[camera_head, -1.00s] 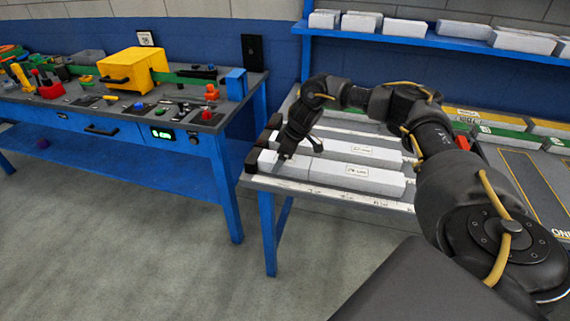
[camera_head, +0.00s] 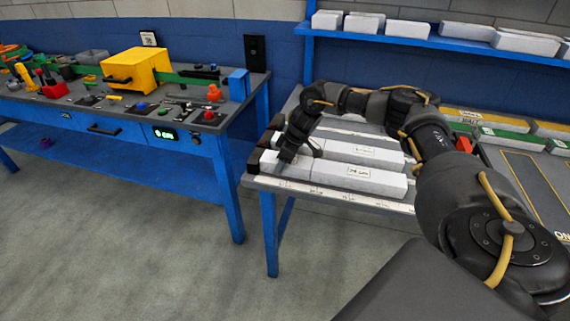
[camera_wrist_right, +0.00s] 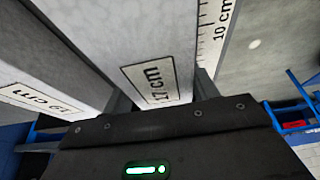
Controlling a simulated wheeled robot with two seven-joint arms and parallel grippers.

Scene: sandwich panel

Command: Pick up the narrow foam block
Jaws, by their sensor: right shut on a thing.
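Long pale grey foam blocks lie in rows on the right-hand table. The front-row foam block (camera_head: 358,180) carries a small white label and has a seam near its left part. My right gripper (camera_head: 298,158) is over the left part of that row, pointing down. In the right wrist view, my gripper (camera_wrist_right: 162,95) is shut on a foam block (camera_wrist_right: 130,35) whose label ends in "7 cm", one finger on each side. Its neighbour (camera_wrist_right: 40,70) is labelled "19 cm". I cannot see a gap under the held block. My left gripper is out of view.
A ruler strip (camera_wrist_right: 212,35) runs beside the held block along the table's front edge. A workbench with a yellow box (camera_head: 134,67) stands to the left. A blue shelf (camera_head: 450,48) with more blocks is above. Open floor lies in front.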

